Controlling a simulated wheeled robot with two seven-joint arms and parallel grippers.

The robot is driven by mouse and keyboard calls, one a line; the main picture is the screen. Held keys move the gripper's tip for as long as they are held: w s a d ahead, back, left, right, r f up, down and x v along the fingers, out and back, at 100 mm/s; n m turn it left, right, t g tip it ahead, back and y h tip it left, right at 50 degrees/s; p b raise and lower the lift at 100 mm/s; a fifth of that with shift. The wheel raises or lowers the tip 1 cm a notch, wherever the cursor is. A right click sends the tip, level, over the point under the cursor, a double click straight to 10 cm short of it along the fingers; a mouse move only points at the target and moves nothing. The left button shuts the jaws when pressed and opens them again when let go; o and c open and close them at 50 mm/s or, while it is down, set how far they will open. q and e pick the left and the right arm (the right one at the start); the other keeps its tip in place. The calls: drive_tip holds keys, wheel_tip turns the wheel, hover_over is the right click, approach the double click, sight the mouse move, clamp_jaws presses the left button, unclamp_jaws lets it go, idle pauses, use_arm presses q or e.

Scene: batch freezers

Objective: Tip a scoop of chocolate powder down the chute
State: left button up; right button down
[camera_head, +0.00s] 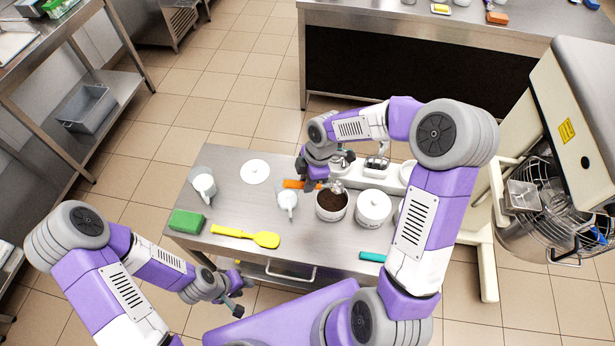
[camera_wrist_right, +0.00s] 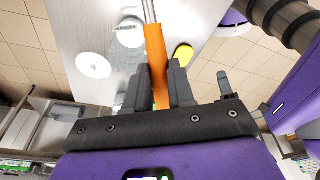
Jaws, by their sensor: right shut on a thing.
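My right gripper (camera_head: 310,181) is shut on the orange handle (camera_wrist_right: 155,50) of a scoop. The handle (camera_head: 294,184) also shows in the head view. The scoop's shiny metal head (camera_head: 337,186) is over or at the far rim of a white tub (camera_head: 331,217) of dark brown powder. I cannot tell whether it touches the powder or carries any. A metal chute (camera_head: 522,196) sits at the wire guard of the large mixer at right, apart from the scoop. My left gripper (camera_head: 243,296) is open and empty near the table's front edge.
The steel table (camera_head: 225,165) also holds a white lidded tub (camera_head: 373,207), two white jugs (camera_head: 287,201), a white lid (camera_head: 255,172), a green sponge (camera_head: 187,221), a yellow spatula (camera_head: 246,236) and a teal-handled item (camera_head: 372,257). The mixer (camera_head: 580,120) stands right of the table.

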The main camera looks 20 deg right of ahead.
drive_tip(key=shift+b+x, duration=1)
drive_tip(key=shift+x, duration=0.4)
wheel_tip(320, 180, down, 6)
drive_tip(key=d+h+b, duration=0.1)
drive_tip(key=d+b, duration=0.2)
drive_tip(key=b, duration=0.2)
drive_tip(key=r+p, duration=0.2)
drive_tip(key=a+r+p, duration=0.1)
drive_tip(key=r+p, duration=0.1)
drive_tip(key=r, duration=0.1)
drive_tip(key=shift+w+r, duration=0.1)
drive_tip(key=shift+r, duration=0.1)
drive_tip(key=shift+a+f+h+b, duration=0.2)
drive_tip(key=shift+a+h+b, duration=0.1)
drive_tip(key=shift+b, duration=0.2)
drive_tip(key=shift+a+f+h+b, duration=0.1)
drive_tip(key=shift+a+h+b, duration=0.35)
drive_tip(key=shift+h+b, duration=0.2)
drive_tip(key=shift+a+h+b, duration=0.35)
drive_tip(key=shift+a+h, duration=0.05)
drive_tip(key=shift+h, duration=0.25)
drive_tip(key=shift+a+r+h, duration=0.2)
drive_tip(key=shift+a+h, duration=0.05)
drive_tip(key=shift+h, duration=0.25)
